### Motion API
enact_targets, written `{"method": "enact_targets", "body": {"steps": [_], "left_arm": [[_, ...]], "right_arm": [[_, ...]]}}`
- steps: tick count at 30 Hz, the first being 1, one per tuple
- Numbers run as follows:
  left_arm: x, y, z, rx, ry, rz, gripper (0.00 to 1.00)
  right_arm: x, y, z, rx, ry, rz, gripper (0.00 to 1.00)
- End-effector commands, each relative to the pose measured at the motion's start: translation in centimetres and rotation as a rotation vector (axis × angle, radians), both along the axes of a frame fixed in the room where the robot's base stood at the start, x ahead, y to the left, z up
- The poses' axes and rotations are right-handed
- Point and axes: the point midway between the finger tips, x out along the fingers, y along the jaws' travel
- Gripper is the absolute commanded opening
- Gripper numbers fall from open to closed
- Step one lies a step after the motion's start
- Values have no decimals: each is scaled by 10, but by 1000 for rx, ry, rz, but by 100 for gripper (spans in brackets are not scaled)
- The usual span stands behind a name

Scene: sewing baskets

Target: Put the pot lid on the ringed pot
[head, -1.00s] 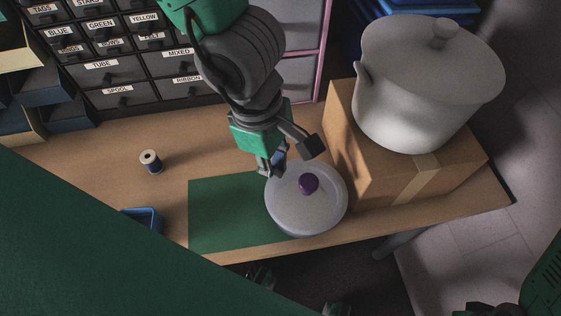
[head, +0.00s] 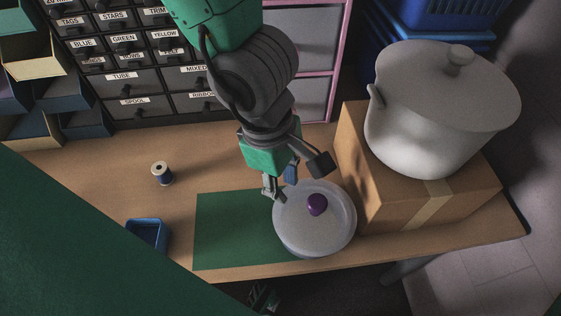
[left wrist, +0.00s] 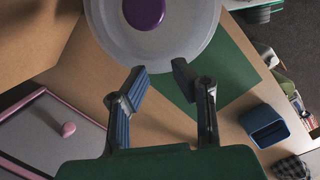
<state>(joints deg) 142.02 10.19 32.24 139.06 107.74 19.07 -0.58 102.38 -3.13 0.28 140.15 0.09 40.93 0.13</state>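The pot lid (head: 296,222) is round and pale with a purple knob (head: 317,204). It lies at the right end of the green mat, and a pale rim shows under it; I cannot tell what that rim belongs to. A large pale pot (head: 410,135) stands on the cardboard box, its top covered by a pale lid with a pale knob; I see no clear ring on it. My left gripper (head: 293,182) is open and empty at the pot lid's far edge. In the left wrist view its fingers (left wrist: 159,69) are apart below the lid (left wrist: 185,45). My right gripper is not in view.
The cardboard box (head: 385,205) stands close right of the pot lid. A thread spool (head: 162,173) and a blue tray (head: 147,234) are on the left of the table. Labelled drawers (head: 140,75) line the back. The green mat (head: 225,240) is bare at its left.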

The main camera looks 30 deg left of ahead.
Motion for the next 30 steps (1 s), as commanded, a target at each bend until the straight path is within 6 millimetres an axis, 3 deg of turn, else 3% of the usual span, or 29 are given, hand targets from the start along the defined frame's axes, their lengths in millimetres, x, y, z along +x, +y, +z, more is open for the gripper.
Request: {"method": "enact_targets", "body": {"steps": [7, 18, 24, 30], "left_arm": [[0, 5, 30, -10, 0, 4, 23], [0, 18, 99, -7, -2, 3, 23], [-1, 21, 113, -4, 2, 2, 23], [-1, 21, 114, -3, 2, 1, 23]], "right_arm": [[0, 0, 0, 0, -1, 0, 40], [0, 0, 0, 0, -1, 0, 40], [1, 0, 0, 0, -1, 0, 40], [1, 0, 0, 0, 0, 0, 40]]}}
